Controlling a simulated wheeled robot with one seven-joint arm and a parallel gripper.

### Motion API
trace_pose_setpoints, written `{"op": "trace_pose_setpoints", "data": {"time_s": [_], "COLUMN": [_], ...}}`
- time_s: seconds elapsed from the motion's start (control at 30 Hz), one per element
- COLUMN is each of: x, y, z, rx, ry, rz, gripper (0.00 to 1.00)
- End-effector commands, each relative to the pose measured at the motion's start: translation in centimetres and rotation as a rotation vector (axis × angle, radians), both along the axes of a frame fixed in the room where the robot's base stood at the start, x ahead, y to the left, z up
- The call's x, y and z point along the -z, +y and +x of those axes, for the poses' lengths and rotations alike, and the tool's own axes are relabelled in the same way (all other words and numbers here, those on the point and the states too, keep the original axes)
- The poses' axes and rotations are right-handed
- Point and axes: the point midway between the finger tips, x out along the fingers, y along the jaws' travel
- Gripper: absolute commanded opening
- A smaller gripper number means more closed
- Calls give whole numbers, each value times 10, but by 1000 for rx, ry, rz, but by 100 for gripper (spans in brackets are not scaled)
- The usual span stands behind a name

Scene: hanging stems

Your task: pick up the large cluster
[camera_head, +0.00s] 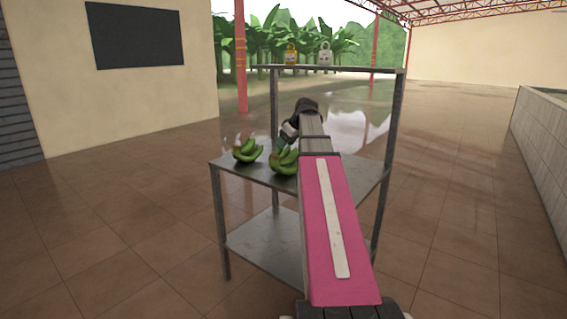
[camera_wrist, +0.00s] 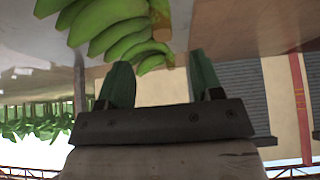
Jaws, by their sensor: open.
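Two green banana clusters lie on the upper shelf in the head view. The left cluster (camera_head: 247,151) is in clear sight; the right cluster (camera_head: 284,163) is partly hidden by my arm and looks slightly larger. My gripper (camera_head: 279,147) is just above the right cluster, with its tips hard to make out. In the wrist view, which is tilted upside down, my gripper (camera_wrist: 161,75) has its two green fingers apart with nothing held between them. Green bananas (camera_wrist: 118,28) with a brownish stem end show beyond the fingertips, mostly toward the left; which cluster they belong to is unclear.
The metal rack (camera_head: 232,168) has a lower shelf, upright posts and a top bar. A yellow item (camera_head: 291,53) and a white item (camera_head: 325,55) are at the top bar. The tiled floor around it is open; a low wall (camera_head: 540,125) runs at right.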

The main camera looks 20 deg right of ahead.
Motion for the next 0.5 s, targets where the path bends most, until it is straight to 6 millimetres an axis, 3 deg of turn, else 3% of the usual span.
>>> {"op": "trace_pose_setpoints", "data": {"time_s": [0.1,0.5], "x": [15,38], "y": [5,21], "z": [8,30], "rx": [1,-1], "ry": [1,1], "rz": [0,0], "gripper": [60,60]}}
